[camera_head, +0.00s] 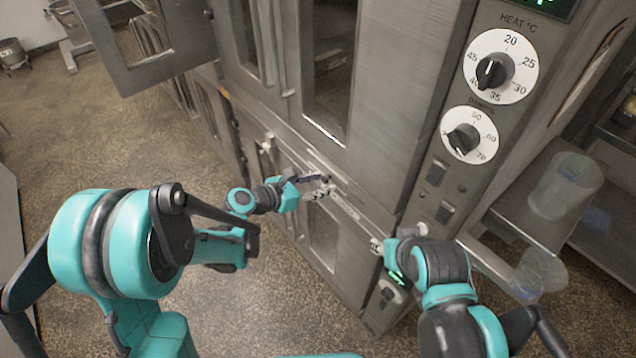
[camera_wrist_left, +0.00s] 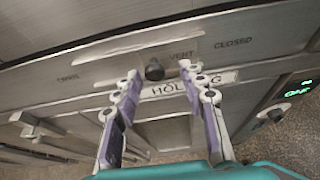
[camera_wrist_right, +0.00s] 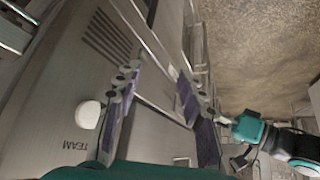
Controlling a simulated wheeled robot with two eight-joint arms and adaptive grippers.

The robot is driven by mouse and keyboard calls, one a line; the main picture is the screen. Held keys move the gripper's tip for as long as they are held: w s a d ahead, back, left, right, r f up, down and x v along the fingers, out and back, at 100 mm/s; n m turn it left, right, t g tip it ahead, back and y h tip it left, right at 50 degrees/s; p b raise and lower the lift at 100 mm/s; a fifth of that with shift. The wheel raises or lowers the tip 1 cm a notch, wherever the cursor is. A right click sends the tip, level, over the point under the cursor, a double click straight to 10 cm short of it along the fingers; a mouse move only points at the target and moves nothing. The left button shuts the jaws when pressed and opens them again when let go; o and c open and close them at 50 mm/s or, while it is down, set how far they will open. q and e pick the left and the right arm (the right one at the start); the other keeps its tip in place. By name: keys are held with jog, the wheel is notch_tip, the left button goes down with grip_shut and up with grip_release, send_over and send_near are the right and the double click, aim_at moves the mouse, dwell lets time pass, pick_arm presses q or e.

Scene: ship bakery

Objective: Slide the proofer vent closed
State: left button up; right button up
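The proofer vent is a slider with a small dark knob (camera_wrist_left: 154,71) on the steel front, by the word VENT. CLOSED is printed to its right in the left wrist view; a blurred label is at the left. The knob stands near the middle between the two labels. My left gripper (camera_wrist_left: 160,75) is open, with one fingertip on either side of the knob and visible gaps. In the head view my left gripper (camera_head: 318,187) is at the proofer front and hides the knob.
A HOLDING label (camera_wrist_left: 190,87) lies just below the vent. Two heat and humidity dials (camera_head: 492,69) sit on the control panel at the right. A proofer door (camera_head: 150,40) stands open at upper left.

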pick_arm(q)
jog(key=shift+a, duration=0.1)
jog(key=v, duration=1.2)
jog(key=shift+s+f, duration=0.1)
jog(key=s+a+m+y, duration=1)
jog(key=s+m, duration=0.5)
jog(key=m, duration=1)
jog(key=shift+a+g+y, duration=0.3)
jog(key=shift+a+y, duration=0.1)
jog(key=shift+a, duration=0.75)
